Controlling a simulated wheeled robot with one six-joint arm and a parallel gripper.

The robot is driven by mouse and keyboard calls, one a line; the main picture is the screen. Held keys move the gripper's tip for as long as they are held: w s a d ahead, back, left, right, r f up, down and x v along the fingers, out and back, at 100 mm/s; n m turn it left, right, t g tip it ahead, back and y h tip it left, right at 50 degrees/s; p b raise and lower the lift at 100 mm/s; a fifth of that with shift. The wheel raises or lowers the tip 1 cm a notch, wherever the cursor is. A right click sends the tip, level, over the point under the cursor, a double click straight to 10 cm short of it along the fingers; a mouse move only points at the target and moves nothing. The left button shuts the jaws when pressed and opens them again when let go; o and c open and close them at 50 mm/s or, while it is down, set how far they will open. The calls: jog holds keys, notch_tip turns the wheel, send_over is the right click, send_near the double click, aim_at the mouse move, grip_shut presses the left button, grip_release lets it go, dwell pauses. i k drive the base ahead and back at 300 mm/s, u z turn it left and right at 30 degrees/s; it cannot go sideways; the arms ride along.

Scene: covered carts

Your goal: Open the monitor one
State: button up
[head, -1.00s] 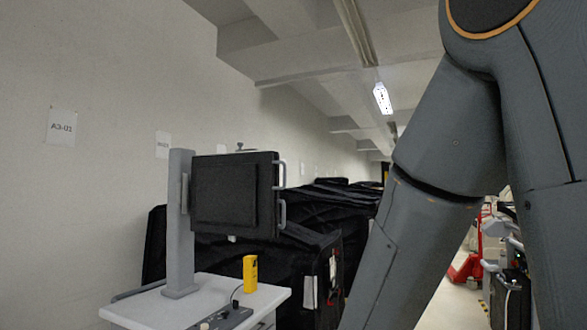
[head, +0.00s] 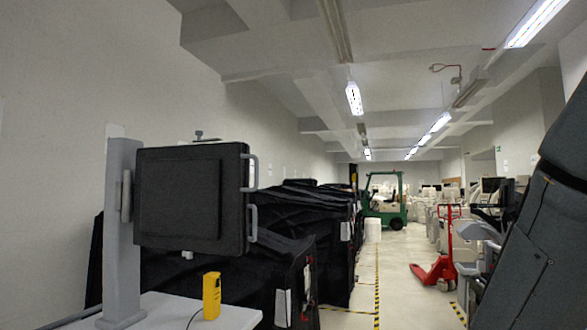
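A dark monitor (head: 191,198) is mounted on a grey post (head: 123,230) that rises from a white cart top (head: 178,310). Two grey handles (head: 251,222) stick out from the monitor's right edge. I cannot tell whether I see its back or a cover. A yellow device (head: 211,296) stands upright on the cart top with a thin cable beside it. My arm shows at the right edge, apart from the monitor. My gripper is out of view.
Black covered carts (head: 272,262) stand in a row behind the monitor. A floor aisle (head: 400,280) with yellow-black tape runs to the right. A red pallet jack (head: 440,262) and a green forklift (head: 385,202) stand farther along it.

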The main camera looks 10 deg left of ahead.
aim_at(188, 197)
jog(key=u, duration=0.05)
jog(key=i, duration=1.1)
jog(key=u, duration=0.8)
